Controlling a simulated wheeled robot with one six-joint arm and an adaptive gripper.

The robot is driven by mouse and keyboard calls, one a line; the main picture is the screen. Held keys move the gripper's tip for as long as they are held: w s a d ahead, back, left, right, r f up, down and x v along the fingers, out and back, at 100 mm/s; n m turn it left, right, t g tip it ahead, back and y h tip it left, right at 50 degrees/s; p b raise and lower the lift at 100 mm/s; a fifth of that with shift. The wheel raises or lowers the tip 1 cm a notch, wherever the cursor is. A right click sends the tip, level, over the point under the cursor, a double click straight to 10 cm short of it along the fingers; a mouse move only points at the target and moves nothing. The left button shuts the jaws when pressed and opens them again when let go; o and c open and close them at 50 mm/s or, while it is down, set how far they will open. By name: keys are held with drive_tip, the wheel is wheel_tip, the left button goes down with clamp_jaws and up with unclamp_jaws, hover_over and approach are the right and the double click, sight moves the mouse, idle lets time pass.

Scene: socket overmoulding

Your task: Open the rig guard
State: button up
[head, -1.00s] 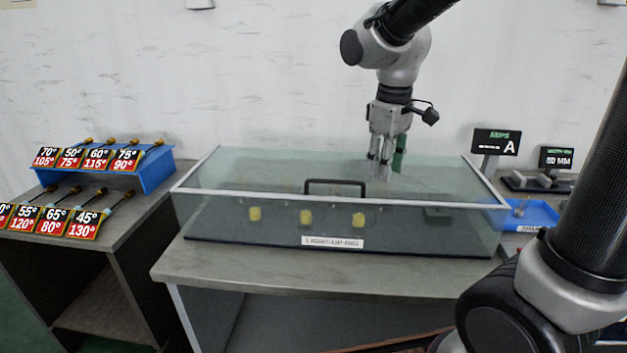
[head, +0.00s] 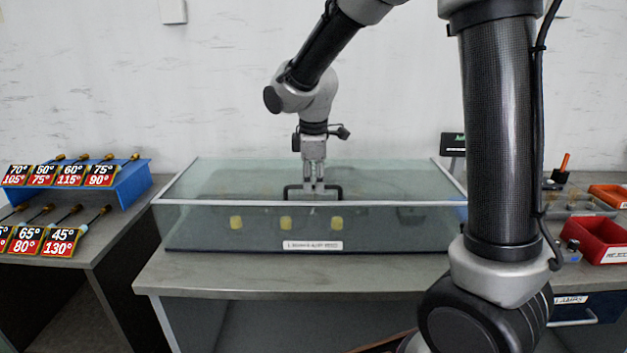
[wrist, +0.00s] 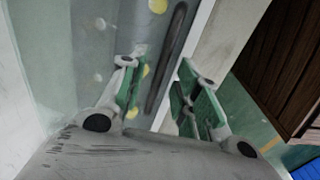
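The rig guard (head: 400,203) is a long clear box with a pale front edge, closed over the rig on the table. Its black handle (head: 338,192) stands at the middle of the front top edge. My gripper (head: 313,188) points down at the handle from above and behind. In the wrist view my gripper (wrist: 165,90) is open, with green pads on both fingers. The dark handle bar (wrist: 167,62) lies in the gap between the fingers, with space visible beside it. Contact is not visible. Several yellow pieces (head: 286,223) show through the guard's front.
A blue rack (head: 135,185) with labelled tools stands on a side table at left. My arm column hides part of the right side. Red bins (head: 600,238) and a black sign (head: 453,143) are at right. The table front strip is clear.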

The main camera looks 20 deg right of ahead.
drive_tip(key=shift+f, duration=0.1)
clamp_jaws()
